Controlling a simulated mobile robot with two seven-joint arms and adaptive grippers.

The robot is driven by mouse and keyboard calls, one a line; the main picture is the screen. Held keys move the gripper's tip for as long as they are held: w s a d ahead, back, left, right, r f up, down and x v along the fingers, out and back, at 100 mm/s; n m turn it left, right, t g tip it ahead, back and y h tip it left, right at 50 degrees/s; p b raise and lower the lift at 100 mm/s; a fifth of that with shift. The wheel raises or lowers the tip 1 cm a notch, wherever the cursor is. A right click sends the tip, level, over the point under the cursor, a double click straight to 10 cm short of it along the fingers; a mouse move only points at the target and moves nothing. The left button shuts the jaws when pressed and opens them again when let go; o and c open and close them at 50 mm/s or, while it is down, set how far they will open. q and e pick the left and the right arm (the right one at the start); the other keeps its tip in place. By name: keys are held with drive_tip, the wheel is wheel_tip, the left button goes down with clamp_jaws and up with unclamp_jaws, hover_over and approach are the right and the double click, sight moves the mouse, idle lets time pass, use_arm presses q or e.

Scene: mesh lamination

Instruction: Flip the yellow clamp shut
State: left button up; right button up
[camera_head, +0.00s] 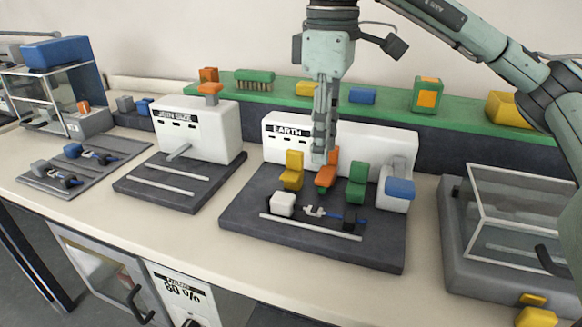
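The yellow clamp (292,171) stands upright on the dark base plate (250,214) of the white EARTH unit (385,143), at the left of a row of clamps. Just right of it is an orange clamp (326,178), and then a green clamp (357,184). My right gripper (321,160) points down from above, right of the yellow clamp and close over the orange one. Its fingers are close together and appear shut with nothing between them. They hide part of the orange clamp's top; I cannot tell whether they touch it. My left gripper is not in view.
A white block (282,204) and small dark and blue parts lie on the base plate before the clamps. A blue-handled lever (400,189) is at its right. Another white unit (212,130) stands left, a clear-lidded box (520,215) right.

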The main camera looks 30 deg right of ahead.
drive_tip(key=shift+w, duration=0.3)
drive_tip(key=shift+c, duration=1.2)
drive_tip(key=w+m, duration=0.2)
drive_tip(key=m, duration=0.1)
drive_tip(key=w+d+r+m+g, duration=0.1)
drive_tip(key=w+m, duration=0.2)
drive_tip(key=w+d+m+y, duration=0.1)
drive_tip(key=w+m, duration=0.1)
drive_tip(key=m, duration=0.1)
drive_tip(key=shift+w+r, duration=0.3)
drive_tip(key=shift+w, duration=0.1)
clamp_jaws()
drive_tip(key=w+d+r+m+y, duration=0.1)
drive_tip(key=w+d+m, duration=0.2)
drive_tip(key=m, duration=0.6)
drive_tip(key=w, duration=0.2)
drive_tip(key=shift+w+r+g, duration=0.3)
drive_tip(key=shift+w+g, duration=0.05)
drive_tip(key=shift+g, duration=0.05)
drive_tip(key=shift+d, duration=0.1)
